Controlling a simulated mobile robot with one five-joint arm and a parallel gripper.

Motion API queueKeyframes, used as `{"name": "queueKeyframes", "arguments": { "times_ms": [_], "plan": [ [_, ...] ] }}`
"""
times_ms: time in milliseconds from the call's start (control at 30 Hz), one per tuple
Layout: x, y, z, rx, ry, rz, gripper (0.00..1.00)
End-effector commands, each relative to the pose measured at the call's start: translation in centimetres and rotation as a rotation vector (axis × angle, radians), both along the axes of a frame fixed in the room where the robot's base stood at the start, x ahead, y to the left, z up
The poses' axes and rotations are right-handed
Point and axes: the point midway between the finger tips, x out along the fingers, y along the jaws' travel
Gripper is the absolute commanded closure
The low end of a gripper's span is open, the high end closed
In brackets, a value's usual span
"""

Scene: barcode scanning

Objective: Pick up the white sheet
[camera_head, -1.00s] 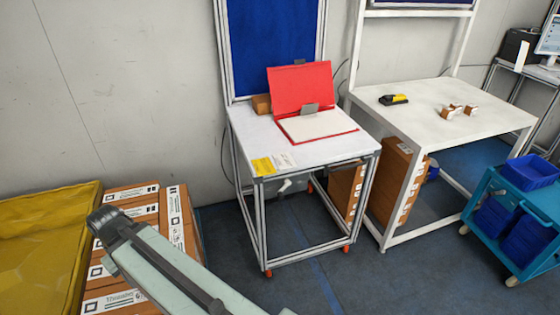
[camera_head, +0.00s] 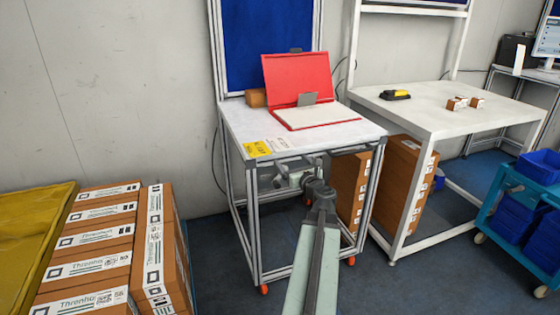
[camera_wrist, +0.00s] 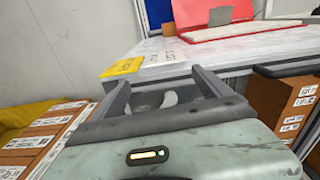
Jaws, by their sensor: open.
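A red binder (camera_head: 297,80) lies open on the white-topped trolley table, its cover raised, with white paper (camera_head: 318,115) under a grey clip. A small white sheet (camera_head: 281,143) lies flat near the table's front left edge, next to a yellow label (camera_head: 257,149). In the wrist view the white sheet (camera_wrist: 164,58) and yellow label (camera_wrist: 123,67) lie beyond my fingers. My gripper (camera_wrist: 160,80) is open and empty, in front of the table's front edge and apart from both. In the head view it is small, and its fingers are hard to make out.
The trolley table (camera_head: 235,115) has a grey metal frame. To its right stands a white table (camera_head: 435,117) with a yellow-black device (camera_head: 395,94) and small boxes. Stacked cartons (camera_head: 100,240) and a yellow bin (camera_head: 30,235) stand left. A blue cart (camera_head: 515,205) stands right. Floor shows between.

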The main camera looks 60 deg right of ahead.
Motion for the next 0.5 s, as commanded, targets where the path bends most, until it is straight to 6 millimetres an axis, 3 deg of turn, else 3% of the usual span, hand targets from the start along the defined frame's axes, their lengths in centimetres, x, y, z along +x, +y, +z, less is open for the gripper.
{"name": "queueKeyframes", "arguments": {
  "times_ms": [133,500],
  "plan": [
    [-1.4,-1.1,0.0,0.032,-0.041,-0.035,0.12],
    [1.0,-2.6,0.1,0.028,-0.036,-0.031,0.12]
  ]
}}
